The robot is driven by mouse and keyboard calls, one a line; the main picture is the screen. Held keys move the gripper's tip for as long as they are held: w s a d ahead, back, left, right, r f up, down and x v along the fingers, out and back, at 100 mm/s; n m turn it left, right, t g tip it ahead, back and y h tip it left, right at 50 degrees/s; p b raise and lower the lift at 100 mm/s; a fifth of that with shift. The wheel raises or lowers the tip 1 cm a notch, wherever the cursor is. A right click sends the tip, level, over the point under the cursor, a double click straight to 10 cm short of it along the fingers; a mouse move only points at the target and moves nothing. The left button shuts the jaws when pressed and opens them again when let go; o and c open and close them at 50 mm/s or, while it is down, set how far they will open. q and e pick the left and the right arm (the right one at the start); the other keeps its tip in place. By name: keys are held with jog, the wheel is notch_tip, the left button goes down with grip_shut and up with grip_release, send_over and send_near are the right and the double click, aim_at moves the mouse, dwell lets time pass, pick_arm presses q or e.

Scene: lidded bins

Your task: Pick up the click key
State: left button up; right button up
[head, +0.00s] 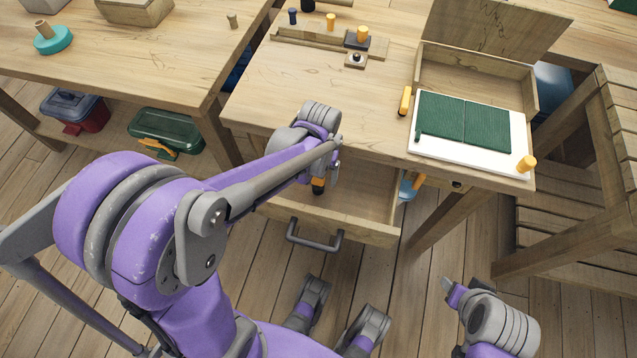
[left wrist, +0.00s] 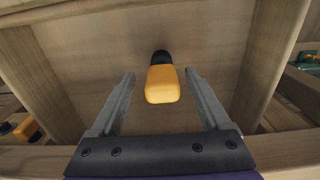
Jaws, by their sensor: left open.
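An orange block with a black end (left wrist: 162,84), which may be the click key, lies on the floor of the open drawer (head: 345,205). In the head view it shows partly as an orange and black piece (head: 318,185) under my left wrist. My left gripper (left wrist: 159,74) is open and points down into the drawer. Its two fingers stand on either side of the orange block, with gaps to both sides. In the head view the left fingers are mostly hidden by the arm. My right gripper (head: 449,290) is at the lower right, away from the table; its jaws are unclear.
The drawer's wooden walls surround the left gripper closely. On the tabletop are a wooden rack (head: 315,40) with pegs, an open wooden box (head: 475,75) and a green panel on a white board (head: 465,122). A drawer handle (head: 313,237) juts out in front.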

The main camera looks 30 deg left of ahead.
aim_at(318, 182)
pick_arm(q)
notch_tip(318, 182, down, 3)
jog(key=shift+a+f+b, duration=0.1)
jog(key=shift+f+b, duration=0.1)
jog(key=shift+b, duration=0.15)
jog(key=shift+c, duration=0.2)
grip_shut()
